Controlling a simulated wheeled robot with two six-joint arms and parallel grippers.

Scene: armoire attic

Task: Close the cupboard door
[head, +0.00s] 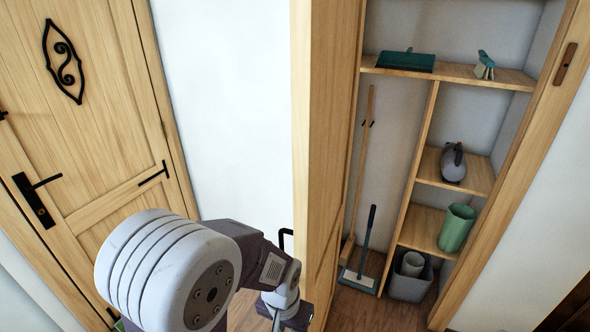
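The cupboard door (335,140) is a light wooden panel standing wide open, seen nearly edge-on in the middle of the head view. A black handle (286,236) sticks out to the left of its edge. My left gripper (290,314) is low at the left side of the door, below the handle. Its fingers are mostly hidden, so I cannot tell whether it is open or touches the door. My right gripper is not in view.
The open cupboard holds shelves (455,72) with a dustpan (405,60), a brush (485,66), a grey jug (453,163) and a green bin (456,228). A broom (361,170), a mop (364,250) and a grey bucket (411,284) stand below. A closed wooden room door (90,120) is at left.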

